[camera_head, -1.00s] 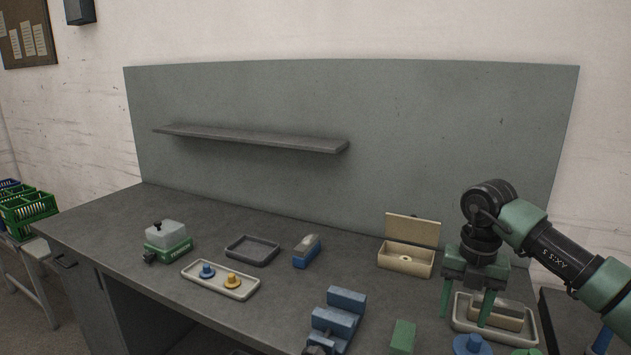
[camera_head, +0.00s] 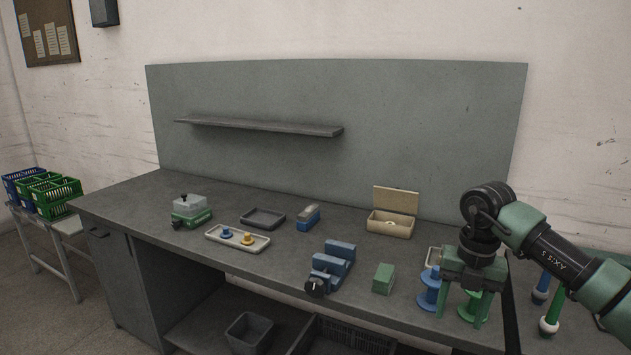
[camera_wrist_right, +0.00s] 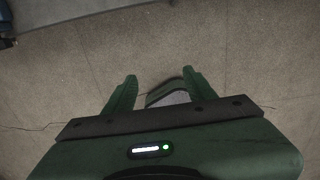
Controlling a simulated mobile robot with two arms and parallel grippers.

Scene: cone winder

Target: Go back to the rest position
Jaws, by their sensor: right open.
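My right gripper (camera_head: 459,308) is at the right of the head view, in front of the bench's right end, with its fingers pointing down. Its two green fingers are apart, and nothing is between them. My left gripper is not in either view.
The grey bench (camera_head: 130,205) holds a blue vise-like block (camera_head: 333,262), a green block (camera_head: 383,279), an open beige box (camera_head: 390,224), a tray with two small spools (camera_head: 262,246) and a dark tray (camera_head: 251,217). Crates (camera_head: 50,196) stand at far left. Floor at front left is clear.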

